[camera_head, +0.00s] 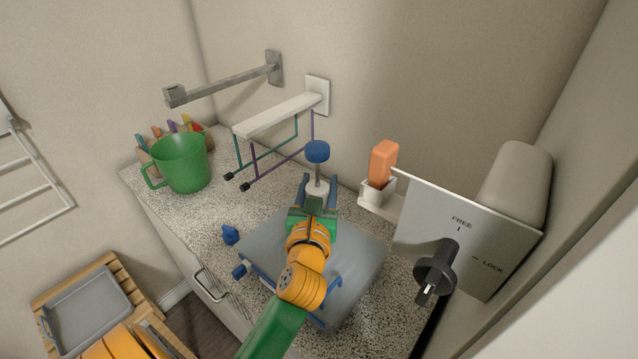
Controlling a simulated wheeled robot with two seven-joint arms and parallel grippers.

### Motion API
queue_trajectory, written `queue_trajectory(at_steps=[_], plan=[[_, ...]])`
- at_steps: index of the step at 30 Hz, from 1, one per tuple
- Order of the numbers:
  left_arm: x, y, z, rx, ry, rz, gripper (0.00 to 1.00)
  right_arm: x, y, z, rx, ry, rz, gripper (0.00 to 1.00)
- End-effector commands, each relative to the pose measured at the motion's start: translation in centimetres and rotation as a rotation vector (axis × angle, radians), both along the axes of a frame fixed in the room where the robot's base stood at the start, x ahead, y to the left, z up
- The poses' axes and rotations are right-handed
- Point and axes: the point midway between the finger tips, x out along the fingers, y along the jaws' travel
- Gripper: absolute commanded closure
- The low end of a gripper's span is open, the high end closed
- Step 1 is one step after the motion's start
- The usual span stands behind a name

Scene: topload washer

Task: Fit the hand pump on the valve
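The hand pump has a round blue knob (317,151) on a thin rod above a pale round body (317,188). It stands about upright over the far part of a flat grey-blue bag (352,258) on the speckled counter. My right gripper (318,187) comes in from the bottom, its blue fingers on both sides of the pale body, and appears shut on it. I cannot make out a valve; the gripper and wrist cover the middle of the bag. Whether the pump touches the bag cannot be told. My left gripper is out of view; part of its arm shows at the lower left.
A small blue piece (230,235) lies left of the bag; a blue piece (239,271) sits at its left edge. A green jug (180,163) and white rack (277,116) stand behind. A FREE/LOCK panel (468,233) with black knob (436,272) juts in at right.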

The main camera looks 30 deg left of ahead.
Motion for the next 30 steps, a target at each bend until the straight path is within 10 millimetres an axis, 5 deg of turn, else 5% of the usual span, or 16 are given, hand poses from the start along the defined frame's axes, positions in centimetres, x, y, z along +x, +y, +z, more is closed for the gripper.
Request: queue_trajectory(at_steps=[16, 17, 20, 30], plan=[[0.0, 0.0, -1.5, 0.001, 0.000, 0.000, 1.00, 0.0, 0.0, -1.1, -0.001, 0.000, 0.000, 0.20], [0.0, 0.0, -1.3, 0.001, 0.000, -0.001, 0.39, 0.0, 0.0, -1.0, -0.001, 0.000, 0.000, 0.20], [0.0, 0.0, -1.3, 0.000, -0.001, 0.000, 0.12, 0.0, 0.0, -1.0, -0.001, 0.000, 0.001, 0.20], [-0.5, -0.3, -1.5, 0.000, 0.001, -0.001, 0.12, 0.0, -0.1, -1.3, -0.001, 0.000, 0.001, 0.20]])
